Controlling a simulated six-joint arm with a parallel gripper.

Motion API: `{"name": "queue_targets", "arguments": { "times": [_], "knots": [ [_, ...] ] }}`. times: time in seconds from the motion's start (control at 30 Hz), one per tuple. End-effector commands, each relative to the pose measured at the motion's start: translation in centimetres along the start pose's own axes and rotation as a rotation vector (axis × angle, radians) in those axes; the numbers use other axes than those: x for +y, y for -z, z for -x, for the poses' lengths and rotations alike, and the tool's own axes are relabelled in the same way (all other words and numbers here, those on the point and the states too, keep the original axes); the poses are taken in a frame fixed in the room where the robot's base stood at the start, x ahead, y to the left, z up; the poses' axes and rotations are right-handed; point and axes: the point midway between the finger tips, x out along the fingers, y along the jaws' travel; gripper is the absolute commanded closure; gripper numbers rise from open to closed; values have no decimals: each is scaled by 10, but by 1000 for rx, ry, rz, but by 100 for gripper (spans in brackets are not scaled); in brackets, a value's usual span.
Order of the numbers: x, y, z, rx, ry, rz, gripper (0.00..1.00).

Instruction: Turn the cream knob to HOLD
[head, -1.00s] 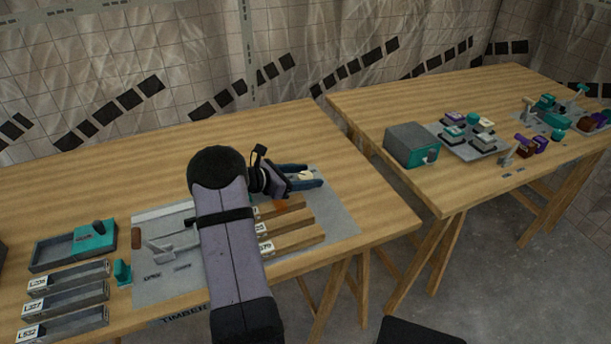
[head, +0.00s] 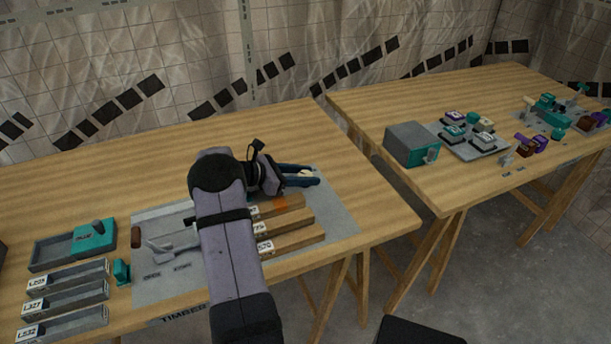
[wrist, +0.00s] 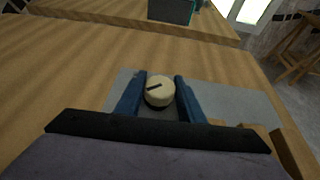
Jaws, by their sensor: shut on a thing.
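The cream knob (wrist: 159,92) is round with a dark pointer line on its top, and it stands on the grey plate (wrist: 122,83). In the wrist view the pointer slants toward the lower left. My gripper (wrist: 161,86) has its two blue fingers on either side of the knob, shut on it. In the head view the gripper (head: 316,177) reaches to the right over the far part of the plate, and its fingers cover much of the knob (head: 304,173). No HOLD mark can be read in either view.
Several wooden bars (head: 292,232) lie on the plate in front of the gripper. A grey lever (head: 157,250) and grey trays (head: 65,298) are to the left. A second table (head: 375,110) with a grey box (head: 408,146) stands to the right. Bare wood lies behind the plate.

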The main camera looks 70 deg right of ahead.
Motion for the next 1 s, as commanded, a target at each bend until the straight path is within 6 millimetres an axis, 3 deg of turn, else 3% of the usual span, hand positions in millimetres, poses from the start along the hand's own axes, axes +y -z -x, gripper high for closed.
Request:
{"name": "queue_targets", "arguments": {
  "times": [1.0],
  "knots": [
    [0,2,0,0,312,-129,87]
  ]
}}
